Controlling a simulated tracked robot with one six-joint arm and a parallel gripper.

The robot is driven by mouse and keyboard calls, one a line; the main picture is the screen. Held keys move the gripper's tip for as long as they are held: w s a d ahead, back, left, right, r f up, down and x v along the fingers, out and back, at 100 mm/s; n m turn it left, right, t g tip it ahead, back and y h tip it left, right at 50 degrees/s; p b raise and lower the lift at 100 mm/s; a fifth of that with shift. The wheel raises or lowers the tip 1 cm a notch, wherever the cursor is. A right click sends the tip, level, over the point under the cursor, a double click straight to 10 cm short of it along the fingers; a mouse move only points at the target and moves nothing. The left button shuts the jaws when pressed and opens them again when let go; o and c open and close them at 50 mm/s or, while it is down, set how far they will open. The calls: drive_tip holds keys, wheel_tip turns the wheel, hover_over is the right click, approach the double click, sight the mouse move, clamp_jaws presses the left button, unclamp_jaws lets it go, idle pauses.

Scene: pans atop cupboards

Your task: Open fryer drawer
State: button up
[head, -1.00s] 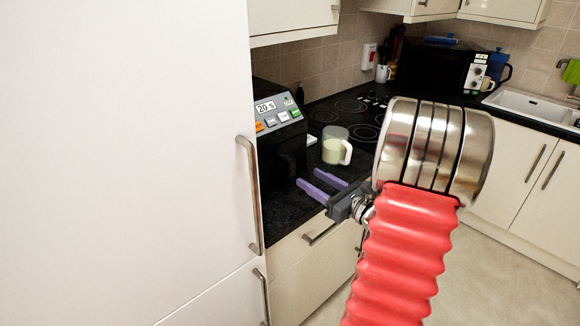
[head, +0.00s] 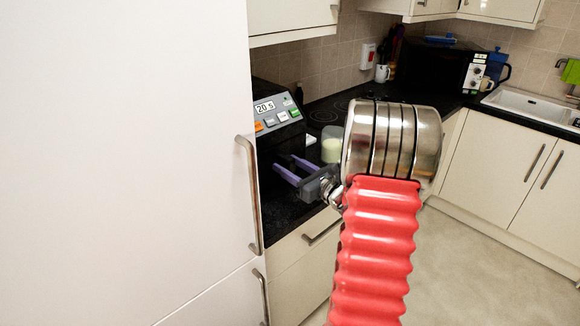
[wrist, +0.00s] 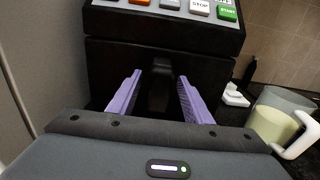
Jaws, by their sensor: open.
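The black fryer (head: 280,146) stands on the dark worktop, partly hidden behind the tall white cupboard door in the head view. Its sloped panel shows "20 s" and coloured buttons. In the wrist view the fryer drawer (wrist: 115,65) faces me, with a dark upright handle (wrist: 160,84) at its middle. My gripper (head: 288,168) is open, its two purple fingers pointing at the drawer front. In the wrist view the fingers (wrist: 158,98) lie left and right of the handle, with gaps to it on both sides. The drawer looks shut.
A measuring jug (wrist: 275,118) with pale liquid stands close on the right of the fryer. A small white object (wrist: 236,96) lies between them. The tall cupboard (head: 130,150) with a bar handle (head: 250,195) bounds the left side. A black microwave (head: 432,68) stands further back.

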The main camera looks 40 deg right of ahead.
drive_tip(key=shift+c, duration=0.2)
clamp_jaws()
idle(0.3)
drive_tip(key=shift+a, duration=0.1)
